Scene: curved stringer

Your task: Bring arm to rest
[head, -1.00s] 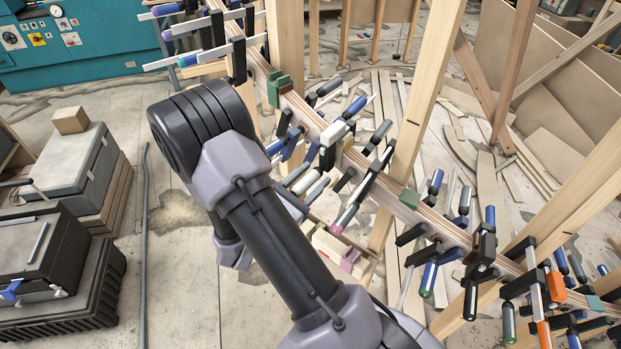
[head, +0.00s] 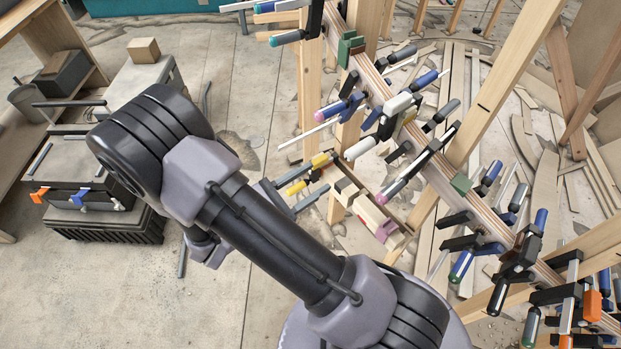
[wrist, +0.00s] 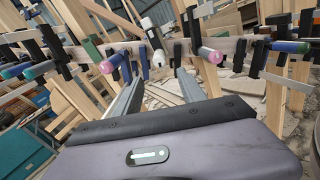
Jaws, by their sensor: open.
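My gripper (wrist: 158,82) shows in the wrist view with its two grey fingers apart and nothing visible between them. The fingers point towards the clamped curved stringer (head: 368,76), which crosses behind them in the wrist view (wrist: 224,46). I cannot tell how far the fingertips are from the clamps.
Several clamps with coloured handles stick out from the stringer, among them a white one (wrist: 154,34). Wooden posts (head: 515,75) hold it up. A black case (head: 90,185) stands at the left. Wood strips (head: 455,90) lie behind. The floor (head: 100,290) at lower left is clear.

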